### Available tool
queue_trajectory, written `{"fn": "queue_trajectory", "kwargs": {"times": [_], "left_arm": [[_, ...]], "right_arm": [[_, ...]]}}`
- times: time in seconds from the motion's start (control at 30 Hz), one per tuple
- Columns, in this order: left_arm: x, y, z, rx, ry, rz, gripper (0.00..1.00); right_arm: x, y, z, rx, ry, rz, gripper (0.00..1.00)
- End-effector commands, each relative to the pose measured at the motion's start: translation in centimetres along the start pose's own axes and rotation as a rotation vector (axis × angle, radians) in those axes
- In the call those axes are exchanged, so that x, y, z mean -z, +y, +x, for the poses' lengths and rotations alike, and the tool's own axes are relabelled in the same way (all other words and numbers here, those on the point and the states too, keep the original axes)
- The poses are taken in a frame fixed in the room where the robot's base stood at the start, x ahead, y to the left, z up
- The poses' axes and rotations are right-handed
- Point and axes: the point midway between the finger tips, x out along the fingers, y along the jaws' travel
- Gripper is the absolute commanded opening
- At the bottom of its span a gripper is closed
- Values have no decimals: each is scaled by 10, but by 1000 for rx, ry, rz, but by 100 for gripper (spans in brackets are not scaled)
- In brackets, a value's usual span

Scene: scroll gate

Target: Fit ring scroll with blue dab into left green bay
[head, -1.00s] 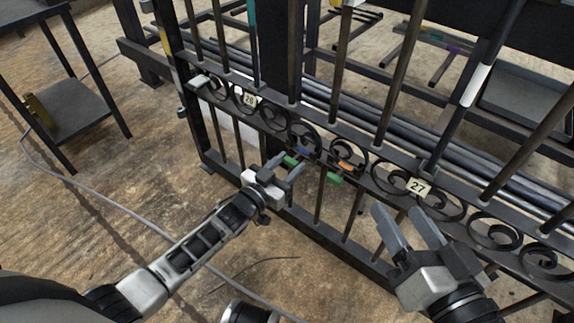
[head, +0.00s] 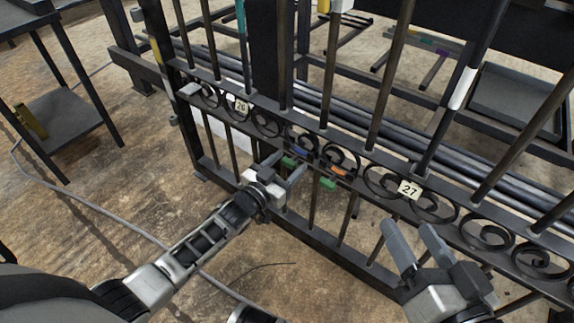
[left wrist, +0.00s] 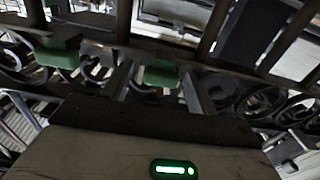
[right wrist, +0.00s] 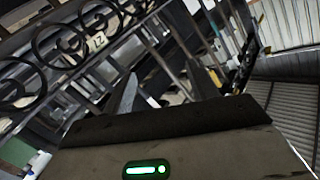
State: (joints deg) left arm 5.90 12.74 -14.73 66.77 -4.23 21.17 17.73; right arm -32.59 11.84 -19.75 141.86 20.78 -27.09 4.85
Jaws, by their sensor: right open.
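The ring scroll with the blue dab (head: 305,154) sits in the gate's scroll band at the left green mark (head: 288,161), seated or only held there I cannot tell. My left gripper (head: 287,164) is at this spot, its fingers apart. In the left wrist view a green block (left wrist: 162,75) and a dark curl show between the fingers; whether they touch the scroll is unclear. A scroll with an orange dab (head: 338,171) is just to the right, by a second green mark (head: 328,183). My right gripper (head: 417,242) is open and empty in front of the gate.
The dark gate (head: 320,130) has upright bars and several fixed scrolls, with plates 26 (head: 241,106) and 27 (head: 409,189). A shelf stand (head: 65,105) is at left. A cable (head: 90,207) crosses the floor. Pipes lie behind the gate.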

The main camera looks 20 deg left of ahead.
Motion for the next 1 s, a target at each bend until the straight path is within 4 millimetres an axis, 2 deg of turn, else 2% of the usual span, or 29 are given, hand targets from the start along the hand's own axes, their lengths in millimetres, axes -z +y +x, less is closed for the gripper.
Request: {"fn": "queue_trajectory", "kwargs": {"times": [0.17, 0.33, 0.47, 0.6, 0.8, 1.0], "left_arm": [[-1, 0, -2, 0, -2, 0, 58], [1, 0, -18, 0, -3, -1, 58], [2, 0, -46, -1, -6, -1, 58], [2, 0, -82, 0, -7, -1, 58], [2, 0, -126, -1, -4, 0, 58], [0, 0, -152, 0, -3, 0, 58]], "right_arm": [[1, 0, 0, 0, 1, -2, 58], [9, -2, 0, -9, 2, -27, 58], [12, 0, 0, -31, -16, -65, 58], [-4, 8, -5, -68, -86, -113, 58], [-1, 10, -6, -93, -105, -167, 58], [-4, 14, -7, -110, -125, -194, 58]]}}
